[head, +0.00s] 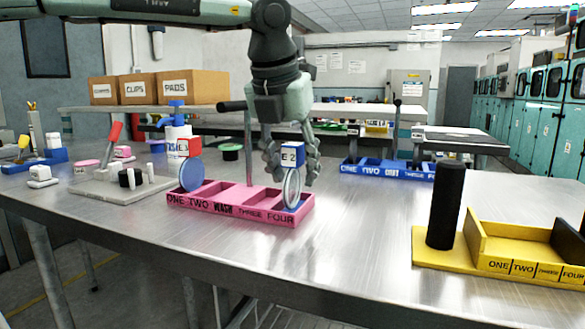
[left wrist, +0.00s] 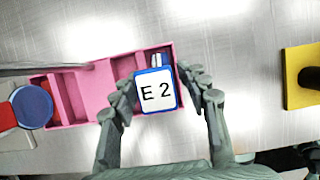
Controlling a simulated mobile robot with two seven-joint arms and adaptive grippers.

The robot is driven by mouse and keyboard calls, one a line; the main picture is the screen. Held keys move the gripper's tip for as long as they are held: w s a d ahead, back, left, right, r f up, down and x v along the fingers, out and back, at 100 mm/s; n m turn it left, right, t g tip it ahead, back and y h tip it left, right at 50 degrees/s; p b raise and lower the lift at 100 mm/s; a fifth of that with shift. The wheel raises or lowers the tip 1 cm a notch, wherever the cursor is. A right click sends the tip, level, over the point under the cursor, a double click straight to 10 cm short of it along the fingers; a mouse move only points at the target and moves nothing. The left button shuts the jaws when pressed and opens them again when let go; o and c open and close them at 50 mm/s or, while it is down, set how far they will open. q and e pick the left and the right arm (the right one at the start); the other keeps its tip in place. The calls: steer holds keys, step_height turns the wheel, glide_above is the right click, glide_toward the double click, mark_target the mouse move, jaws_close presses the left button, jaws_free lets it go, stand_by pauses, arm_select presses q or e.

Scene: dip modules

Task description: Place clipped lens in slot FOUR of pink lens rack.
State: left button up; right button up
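A lens with a clear disc (head: 291,191) hangs upright under a blue-and-white clip marked E 2 (head: 292,157). It is at slot FOUR, its lower edge near the front wall; I cannot tell whether it touches the bottom. My left gripper (head: 292,168) points down with fingers on both sides of the clip, seemingly shut on it. The clip also shows in the left wrist view (left wrist: 156,92). My right gripper is not in view.
A blue lens (head: 192,175) with a red clip stands at slot ONE. A yellow rack (head: 490,262) with a black cylinder (head: 445,205) is at right, a blue rack (head: 385,172) behind. A grey fixture with a red lever (head: 114,135) is at left. The table front is clear.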

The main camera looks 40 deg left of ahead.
mark_target(289, 145)
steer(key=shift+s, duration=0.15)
arm_select(q)
steer(key=v, duration=0.3)
steer(key=shift+r+p, duration=0.3)
steer(key=v, duration=0.8)
steer(key=shift+s+r+p, duration=0.2)
steer(key=shift+r+p, duration=0.1)
steer(key=shift+p, duration=0.05)
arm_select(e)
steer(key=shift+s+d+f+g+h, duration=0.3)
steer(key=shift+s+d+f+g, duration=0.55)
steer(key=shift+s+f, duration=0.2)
arm_select(q)
steer(key=shift+d, duration=0.1)
